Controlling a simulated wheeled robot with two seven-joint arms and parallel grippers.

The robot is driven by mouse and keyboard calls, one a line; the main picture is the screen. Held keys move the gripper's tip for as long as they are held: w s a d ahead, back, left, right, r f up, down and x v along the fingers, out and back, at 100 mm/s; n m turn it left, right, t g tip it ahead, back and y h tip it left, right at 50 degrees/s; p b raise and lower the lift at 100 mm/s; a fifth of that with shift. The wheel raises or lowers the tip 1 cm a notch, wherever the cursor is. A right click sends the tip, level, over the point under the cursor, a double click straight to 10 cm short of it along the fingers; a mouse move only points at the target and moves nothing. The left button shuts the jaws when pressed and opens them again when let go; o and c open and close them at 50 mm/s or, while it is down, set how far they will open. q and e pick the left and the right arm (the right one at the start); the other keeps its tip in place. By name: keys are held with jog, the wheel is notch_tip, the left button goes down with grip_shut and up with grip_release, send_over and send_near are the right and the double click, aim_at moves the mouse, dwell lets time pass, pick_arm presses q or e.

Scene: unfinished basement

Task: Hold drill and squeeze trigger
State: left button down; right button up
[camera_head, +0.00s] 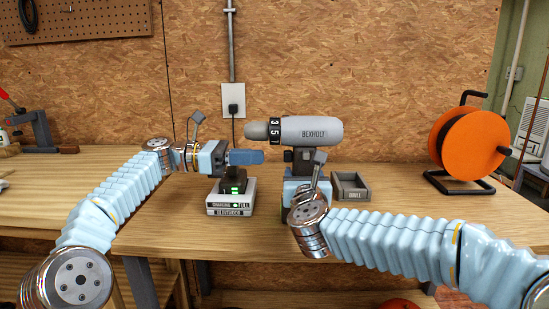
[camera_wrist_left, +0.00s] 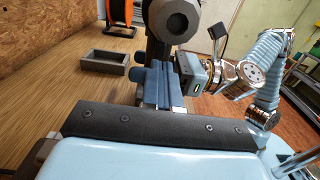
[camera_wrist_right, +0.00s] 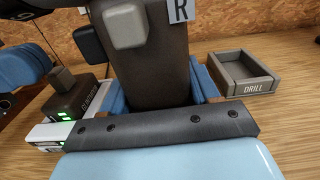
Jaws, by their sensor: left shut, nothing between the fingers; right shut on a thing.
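The grey drill (camera_head: 311,131), marked BEXHOLT, is upright above the table with its nose pointing left in the head view. My right gripper (camera_wrist_right: 158,90) is shut on its dark handle (camera_wrist_right: 154,65). The pale trigger (camera_wrist_right: 125,26) shows on the handle's left side in the right wrist view, above the fingers. My left gripper (camera_head: 246,157) is shut and empty, left of the handle, its fingertips pointing toward it with a small gap in the head view. Its closed blue fingers (camera_wrist_left: 163,85) lie below the drill's round nose (camera_wrist_left: 175,22) in the left wrist view. The handle's bottom is hidden in the head view.
A charger (camera_head: 231,198) with a green light stands below my left gripper. An empty grey tray (camera_head: 350,195) labelled DRILL lies right of my right gripper. An orange cable reel (camera_head: 468,142) stands at the right, a vise (camera_head: 40,132) at the far left. The left tabletop is largely clear.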

jog(key=shift+w+d, duration=0.1)
jog(key=shift+d, duration=0.2)
pick_arm(q)
jog(key=a, duration=0.7)
jog(key=shift+a, duration=0.25)
pick_arm(e)
jog(key=o, duration=1.2)
jog(key=shift+c, duration=0.2)
jog(key=shift+o, duration=0.4)
